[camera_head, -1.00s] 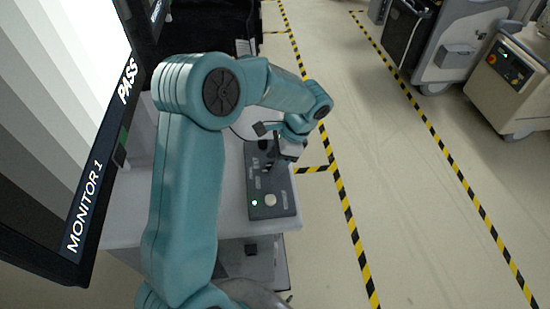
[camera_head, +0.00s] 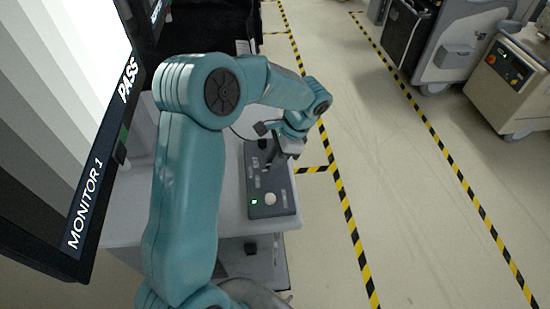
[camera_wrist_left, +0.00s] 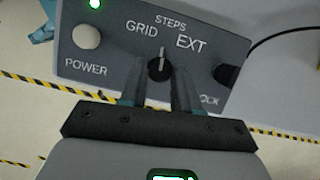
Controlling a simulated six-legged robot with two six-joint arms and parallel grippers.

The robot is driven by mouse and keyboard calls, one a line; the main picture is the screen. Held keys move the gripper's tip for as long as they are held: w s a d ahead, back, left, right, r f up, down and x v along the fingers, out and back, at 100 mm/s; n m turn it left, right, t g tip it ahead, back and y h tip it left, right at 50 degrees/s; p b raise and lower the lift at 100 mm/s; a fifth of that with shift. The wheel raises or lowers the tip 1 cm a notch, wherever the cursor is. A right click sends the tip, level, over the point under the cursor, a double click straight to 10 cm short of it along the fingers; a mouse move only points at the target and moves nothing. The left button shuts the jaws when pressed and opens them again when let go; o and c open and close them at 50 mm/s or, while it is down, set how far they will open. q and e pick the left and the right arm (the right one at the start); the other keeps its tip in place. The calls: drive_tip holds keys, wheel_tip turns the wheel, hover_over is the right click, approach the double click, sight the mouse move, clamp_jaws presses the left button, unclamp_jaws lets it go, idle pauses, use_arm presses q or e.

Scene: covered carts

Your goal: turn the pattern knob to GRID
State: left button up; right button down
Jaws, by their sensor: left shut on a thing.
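The pattern knob (camera_wrist_left: 159,67) is small and black with a pale pointer line. In the left wrist view its line points up towards the STEPS label (camera_wrist_left: 171,20), with GRID (camera_wrist_left: 141,29) to the left and EXT (camera_wrist_left: 191,42) to the right. The knob sits on a dark grey control box (camera_head: 262,210). My left gripper (camera_wrist_left: 158,78) has its two fingers on either side of the knob and is shut on it. In the head view the left gripper (camera_head: 270,160) is over the box and hides the knob. My right gripper is not in view.
The box has a pale POWER button (camera_wrist_left: 86,36) and a lit green lamp (camera_wrist_left: 95,4). A dark second knob (camera_wrist_left: 226,74) is at the right. The large monitor (camera_head: 85,215) on the left shows grey bands and PASS. Carts stand beyond the taped aisle.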

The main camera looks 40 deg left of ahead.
use_arm(q)
drive_tip(key=n, duration=0.2)
drive_tip(key=n+h, duration=0.1)
drive_tip(key=n, duration=0.1)
drive_tip(key=shift+a+f+g, duration=0.1)
drive_tip(key=shift+f+g, duration=0.1)
drive_tip(key=shift+g, duration=0.2)
drive_tip(key=shift+a+n+h, duration=0.1)
drive_tip(key=shift+n+h, duration=0.8)
drive_tip(key=shift+n, duration=1)
drive_tip(key=o, duration=1.1)
drive_tip(key=shift+c, duration=0.2)
drive_tip(key=shift+a, duration=0.1)
drive_tip(key=shift+r, duration=0.1)
drive_tip(key=v, duration=1.6)
drive_tip(key=shift+w, duration=0.15)
drive_tip(key=shift+a, duration=0.15)
